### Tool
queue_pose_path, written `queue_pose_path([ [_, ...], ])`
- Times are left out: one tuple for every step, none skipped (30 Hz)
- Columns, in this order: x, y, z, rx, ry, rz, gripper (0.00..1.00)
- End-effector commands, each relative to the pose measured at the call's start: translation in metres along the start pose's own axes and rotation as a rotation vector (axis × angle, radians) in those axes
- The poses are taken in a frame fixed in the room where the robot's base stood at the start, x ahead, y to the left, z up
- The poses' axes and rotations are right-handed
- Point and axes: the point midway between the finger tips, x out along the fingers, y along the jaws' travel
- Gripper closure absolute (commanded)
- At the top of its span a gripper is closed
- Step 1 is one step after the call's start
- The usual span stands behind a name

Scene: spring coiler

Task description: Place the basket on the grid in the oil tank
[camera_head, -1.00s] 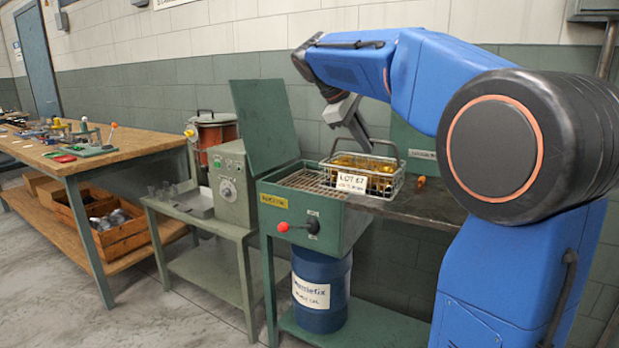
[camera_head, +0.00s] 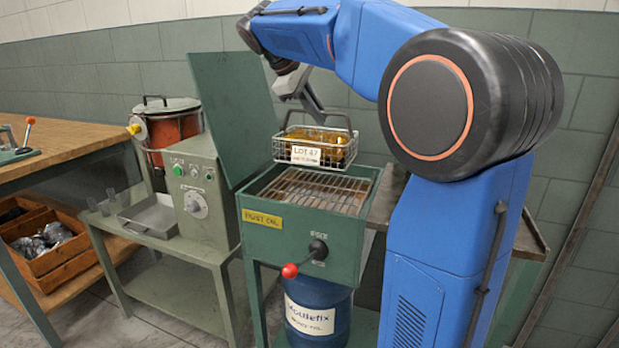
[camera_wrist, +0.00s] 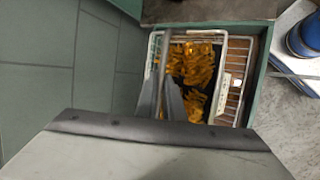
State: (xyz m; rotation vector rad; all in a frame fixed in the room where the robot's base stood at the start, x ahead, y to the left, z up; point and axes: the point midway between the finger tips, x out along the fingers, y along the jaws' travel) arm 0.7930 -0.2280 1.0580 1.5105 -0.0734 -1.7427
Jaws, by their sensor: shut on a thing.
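My gripper (camera_head: 319,118) is shut on the basket's dark handle, above the basket. In the wrist view the basket (camera_wrist: 157,47) lies below my gripper (camera_wrist: 172,100), with grid bars (camera_wrist: 235,85) showing beyond its labelled side. The front of the grid is bare; its rear is hidden by the basket. The gap beneath the basket is hard to judge.
The tank's open green lid (camera_head: 232,115) stands upright close left of the basket. A red-knobbed lever (camera_head: 290,270) sticks out at the front. A control box (camera_head: 195,195) stands left, and a blue drum (camera_head: 318,310) is under the tank.

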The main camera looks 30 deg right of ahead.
Motion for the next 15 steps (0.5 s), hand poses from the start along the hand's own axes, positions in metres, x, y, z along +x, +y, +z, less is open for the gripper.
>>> queue_pose_path([
  [0.003,-0.002,0.000,0.000,0.000,0.000,1.00],
  [0.006,-0.004,-0.002,-0.001,-0.001,0.000,1.00],
  [0.011,-0.007,-0.003,-0.002,-0.001,0.000,1.00],
  [0.014,-0.010,-0.004,-0.001,-0.001,0.000,1.00],
  [0.018,-0.013,-0.006,-0.001,-0.002,-0.001,1.00],
  [0.023,-0.016,-0.008,-0.001,-0.001,0.000,1.00],
  [0.027,-0.018,-0.009,-0.002,-0.001,0.000,1.00],
  [0.031,-0.020,-0.010,-0.002,-0.001,0.000,1.00],
  [0.034,-0.023,-0.011,-0.001,-0.001,0.000,1.00],
  [0.037,-0.025,-0.012,0.000,0.000,0.000,1.00],
  [0.039,-0.026,-0.013,0.000,0.000,0.000,1.00],
  [0.042,-0.027,-0.014,0.000,0.000,0.001,1.00],
  [0.043,-0.028,-0.015,0.000,0.000,0.001,1.00],
  [0.044,-0.029,-0.015,0.000,0.000,0.001,1.00],
  [0.045,-0.029,-0.015,0.000,0.000,0.001,1.00],
])
